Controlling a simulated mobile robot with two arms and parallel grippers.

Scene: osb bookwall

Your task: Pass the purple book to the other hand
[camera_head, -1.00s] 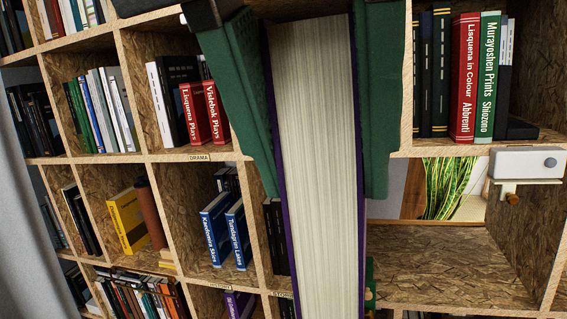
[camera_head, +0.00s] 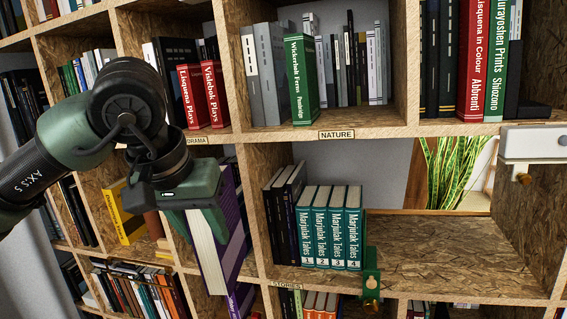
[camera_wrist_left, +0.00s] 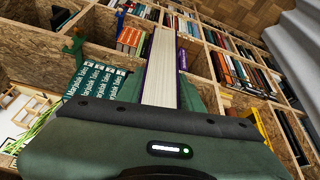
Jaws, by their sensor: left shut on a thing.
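My left gripper (camera_head: 200,203) comes in from the left in the head view and is shut on the purple book (camera_head: 234,240). The book hangs below the jaws, tilted, with its pale page edges and part of its purple cover showing. It is in front of the shelves; whether it touches them I cannot tell. In the left wrist view the book (camera_wrist_left: 161,70) stands out beyond the green gripper (camera_wrist_left: 160,97), its page edges between two purple covers. My gripper's body hides the near end of the book. My right gripper is not in view.
The OSB bookwall (camera_head: 345,131) fills the view. Teal Marjulak Tales volumes (camera_head: 330,228) stand in the stories compartment, with a green bookend-like piece (camera_head: 371,275) at their right. Bare shelf (camera_head: 440,268) lies further right. A white box (camera_head: 533,144) is at the right edge.

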